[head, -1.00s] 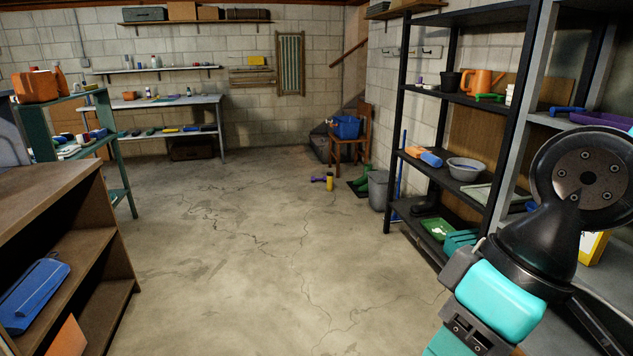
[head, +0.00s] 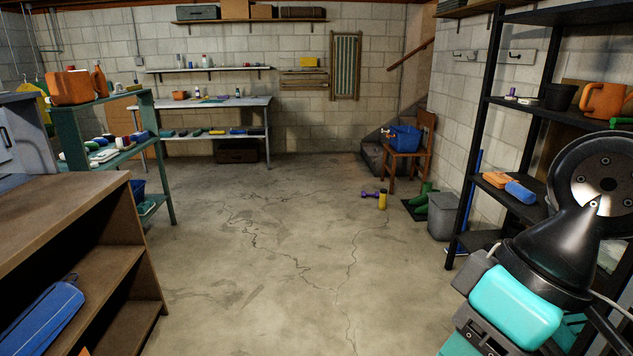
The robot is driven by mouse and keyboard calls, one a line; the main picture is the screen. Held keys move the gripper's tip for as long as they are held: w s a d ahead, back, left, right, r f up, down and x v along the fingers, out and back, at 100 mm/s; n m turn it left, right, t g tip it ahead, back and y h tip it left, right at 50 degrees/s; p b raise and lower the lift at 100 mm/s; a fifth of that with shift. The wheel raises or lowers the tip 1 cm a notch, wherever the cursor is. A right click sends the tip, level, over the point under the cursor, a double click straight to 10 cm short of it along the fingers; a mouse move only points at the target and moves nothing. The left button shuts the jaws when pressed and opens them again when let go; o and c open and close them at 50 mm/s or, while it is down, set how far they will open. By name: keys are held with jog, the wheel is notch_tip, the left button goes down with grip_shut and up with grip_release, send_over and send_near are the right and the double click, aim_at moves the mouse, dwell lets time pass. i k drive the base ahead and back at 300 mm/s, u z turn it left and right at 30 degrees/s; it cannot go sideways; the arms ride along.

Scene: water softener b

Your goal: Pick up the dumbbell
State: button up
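A small purple dumbbell (head: 371,194) lies on the concrete floor in the middle distance, right of centre in the head view. A yellow cylinder (head: 383,200) stands upright close to its right end; I cannot tell whether they touch. My arm fills the lower right of the view, with dark and turquoise parts, far nearer to me than the dumbbell. I cannot make out any gripper fingers, so my gripper is not in view.
The floor (head: 290,250) between me and the dumbbell is clear. A brown shelf unit (head: 90,230) stands close on the left and a black rack (head: 474,150) on the right. Green boots (head: 421,201), a grey bin (head: 441,215) and a wooden chair (head: 408,163) stand near the dumbbell.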

aim_at(377, 194)
jog(key=u, duration=0.25)
jog(key=i, duration=6)
jog(key=z, duration=0.65)
jog(key=i, duration=2.4)
jog(key=z, duration=0.3)
